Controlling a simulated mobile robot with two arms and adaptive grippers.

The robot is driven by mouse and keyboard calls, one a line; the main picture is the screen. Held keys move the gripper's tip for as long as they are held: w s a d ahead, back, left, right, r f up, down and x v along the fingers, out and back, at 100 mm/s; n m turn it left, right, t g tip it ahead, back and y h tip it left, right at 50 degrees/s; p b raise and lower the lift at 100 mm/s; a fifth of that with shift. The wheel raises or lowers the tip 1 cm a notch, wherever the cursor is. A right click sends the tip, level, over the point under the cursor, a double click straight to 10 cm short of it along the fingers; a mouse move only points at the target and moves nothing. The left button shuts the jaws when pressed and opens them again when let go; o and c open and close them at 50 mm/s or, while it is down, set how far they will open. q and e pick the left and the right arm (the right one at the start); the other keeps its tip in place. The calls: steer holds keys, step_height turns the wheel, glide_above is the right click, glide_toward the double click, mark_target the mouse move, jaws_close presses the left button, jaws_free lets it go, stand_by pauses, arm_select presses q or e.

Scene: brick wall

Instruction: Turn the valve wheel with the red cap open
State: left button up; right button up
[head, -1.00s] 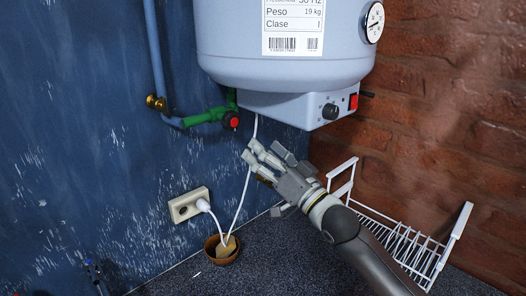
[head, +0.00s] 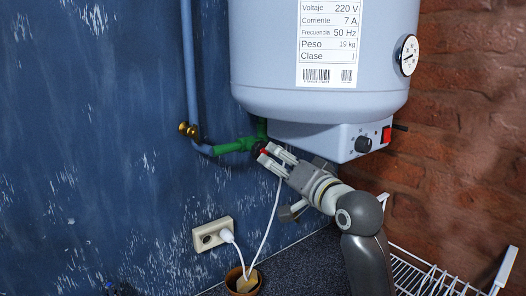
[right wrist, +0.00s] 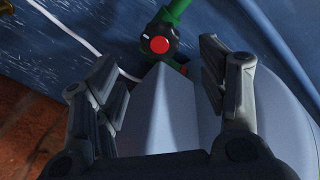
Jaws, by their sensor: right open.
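The valve wheel is a small black knob with a red cap on the green pipe (head: 232,146) under the water heater. In the head view my right gripper (head: 267,156) is at the valve, and its fingers partly cover the wheel. In the right wrist view the wheel's red cap (right wrist: 159,45) faces me. It appears between the open fingers (right wrist: 158,66), slightly beyond the tips, with a visible gap on both sides. The right gripper is open and holds nothing. I cannot tell whether any finger touches the wheel. My left gripper is not in view.
The white water heater (head: 320,75) hangs just above my right gripper. A brass fitting (head: 188,130) is on the pipe to the left. Below are a wall socket (head: 213,234) with a white cable, a brown pot (head: 236,283) and a white wire rack (head: 425,278).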

mark_target(263, 152)
steer(key=p+x, duration=0.3)
steer(key=x, duration=0.5)
steer(key=shift+w+a+p, duration=0.3)
steer(key=shift+w, duration=0.15)
steer(key=shift+f, duration=0.1)
steer(key=c, duration=1)
steer(key=shift+d+f+n+b, duration=0.1)
steer(key=shift+f+n+b, duration=0.05)
steer(key=shift+n+b, duration=0.7)
steer(key=shift+n, duration=0.55)
steer(key=shift+n+y+b, duration=0.3)
steer(key=shift+n+b, duration=0.15)
steer(key=shift+n, duration=0.25)
